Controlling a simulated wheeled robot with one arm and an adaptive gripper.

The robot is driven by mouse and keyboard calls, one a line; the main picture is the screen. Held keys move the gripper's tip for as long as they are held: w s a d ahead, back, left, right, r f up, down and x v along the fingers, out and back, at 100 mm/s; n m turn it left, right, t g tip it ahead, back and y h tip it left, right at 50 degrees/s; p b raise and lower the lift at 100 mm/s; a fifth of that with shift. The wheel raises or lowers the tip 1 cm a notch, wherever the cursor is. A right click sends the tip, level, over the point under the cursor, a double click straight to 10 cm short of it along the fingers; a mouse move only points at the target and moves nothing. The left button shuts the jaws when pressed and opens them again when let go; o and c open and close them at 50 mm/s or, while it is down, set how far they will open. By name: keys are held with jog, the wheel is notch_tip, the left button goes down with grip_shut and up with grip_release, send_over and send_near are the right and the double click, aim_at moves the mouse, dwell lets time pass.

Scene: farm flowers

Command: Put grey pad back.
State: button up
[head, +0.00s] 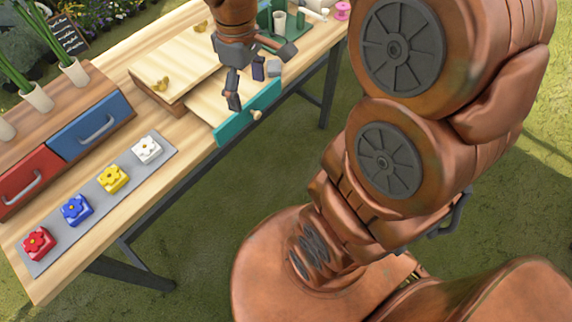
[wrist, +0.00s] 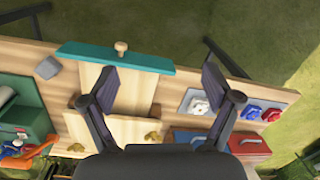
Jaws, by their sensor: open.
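A small grey pad (head: 274,68) lies on the wooden table just right of the pulled-out teal-fronted drawer (head: 248,113) in the head view. In the wrist view the pad (wrist: 47,67) is at the upper left, beyond the left end of the teal front (wrist: 115,58). My gripper (head: 246,83) is open and empty above the drawer. In the wrist view its two fingers (wrist: 160,82) stand wide apart over the drawer's bare wooden floor. The pad is outside the fingers, apart from them.
A wooden cabinet top with gold knobs (head: 170,68) is behind the drawer. A grey strip (head: 100,200) carries several flower blocks at the front left. Red (head: 28,182) and blue (head: 92,124) drawers stand behind it. A green holder (head: 270,24) and pink spool (head: 342,10) are at the far right.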

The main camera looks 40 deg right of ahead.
jog(key=s+a+f+m, duration=0.1)
jog(key=s+m, duration=0.2)
jog(key=s, duration=0.5)
jog(key=s+a+f+m, duration=0.2)
jog(key=s, duration=0.7)
jog(key=shift+s+a+f+m+g, duration=0.2)
jog(key=shift+s+a+m+g, duration=0.1)
jog(key=shift+m+g, duration=0.1)
jog(key=shift+r+p, duration=0.65)
